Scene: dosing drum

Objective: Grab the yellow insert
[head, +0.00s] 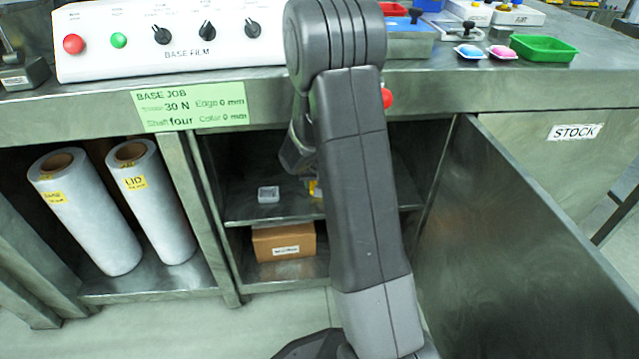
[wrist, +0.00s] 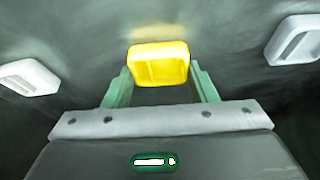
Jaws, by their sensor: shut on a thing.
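The yellow insert (wrist: 158,66) is between the green fingers of my gripper (wrist: 160,88) in the wrist view. My gripper is shut on it. In the head view a small yellow patch (head: 314,188) shows on the cabinet shelf, mostly hidden behind my arm. My gripper is hidden there too. I cannot tell whether the insert rests on the shelf or is lifted.
White inserts lie left (wrist: 28,77) and right (wrist: 294,40) of my gripper. The shelf (head: 245,213) holds a white piece (head: 268,194); a cardboard box (head: 284,242) stands below. An open door (head: 530,210) bounds the right side. White rolls (head: 150,205) stand left.

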